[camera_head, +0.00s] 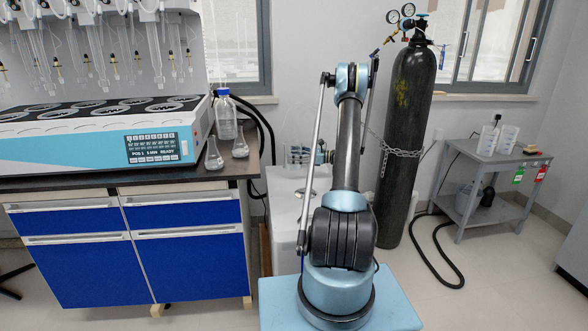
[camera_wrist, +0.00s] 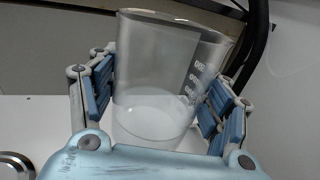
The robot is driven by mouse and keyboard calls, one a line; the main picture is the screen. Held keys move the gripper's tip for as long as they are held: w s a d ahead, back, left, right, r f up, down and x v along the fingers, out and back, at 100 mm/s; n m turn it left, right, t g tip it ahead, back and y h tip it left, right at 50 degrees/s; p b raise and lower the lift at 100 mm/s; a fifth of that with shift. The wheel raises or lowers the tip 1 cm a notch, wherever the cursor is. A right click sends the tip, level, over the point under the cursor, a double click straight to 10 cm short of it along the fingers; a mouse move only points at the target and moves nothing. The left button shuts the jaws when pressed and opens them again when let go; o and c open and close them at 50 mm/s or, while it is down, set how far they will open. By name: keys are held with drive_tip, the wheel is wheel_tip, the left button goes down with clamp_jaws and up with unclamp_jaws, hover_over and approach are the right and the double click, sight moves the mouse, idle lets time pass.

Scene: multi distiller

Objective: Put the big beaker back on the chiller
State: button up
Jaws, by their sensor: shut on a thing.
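The big beaker (camera_wrist: 150,70) is clear, with white volume marks on its right side, and fills the middle of the wrist view. My gripper (camera_wrist: 163,85) is shut on it, with blue finger pads on both sides. The beaker is slightly tilted in that view, and its lower front is hidden by my gripper. A white box (camera_head: 283,205), which looks like the chiller, stands behind my arm in the head view. My gripper (camera_head: 319,154) is above this box there, partly hidden by my arm. I cannot tell whether the beaker touches the box.
A bench (camera_head: 190,178) with a multi-position distiller (camera_head: 100,152), a bottle (camera_head: 226,118) and two flasks stands at left. A dark gas cylinder (camera_head: 405,150) is chained right of my arm. A grey cart (camera_head: 480,200) with beakers stands further right.

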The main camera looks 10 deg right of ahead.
drive_tip(key=shift+f, duration=2.5)
drive_tip(key=o, duration=1.5)
drive_tip(key=shift+c, duration=0.2)
